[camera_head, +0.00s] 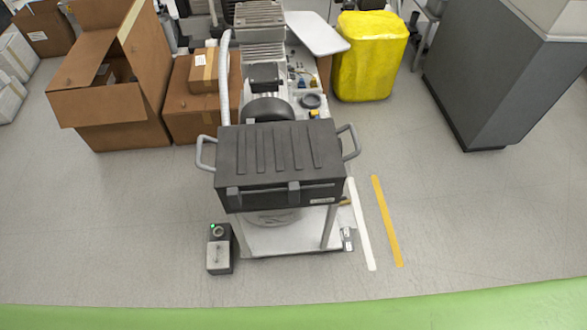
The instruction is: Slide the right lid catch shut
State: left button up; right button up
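A dark grey case with a ribbed lid (278,150) stands on a wheeled cart in the middle of the head view. Two catches show on its front edge, a left lid catch (234,197) and a right lid catch (294,191). A thin bar runs along the front between and beside them. The catches are small here, and I cannot tell whether either is open or shut. Neither of my grippers is in view.
The case has side handles (207,153). A small box with a green light (219,248) stands on the floor at front left. Cardboard boxes (110,85), a yellow bin (370,55) and a grey cabinet (480,80) stand behind.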

aim_at(294, 188)
jog(key=k+j+u, duration=0.1)
jog(key=j, duration=0.25)
jog(key=k+j+u, duration=0.1)
jog(key=j, duration=0.3)
jog(key=k+j+u, duration=0.1)
jog(key=k+j, duration=0.15)
jog(key=j, duration=0.15)
jog(key=k+j+u, duration=0.1)
jog(key=j, duration=0.3)
jog(key=k+j+u, duration=0.1)
jog(key=j, duration=0.3)
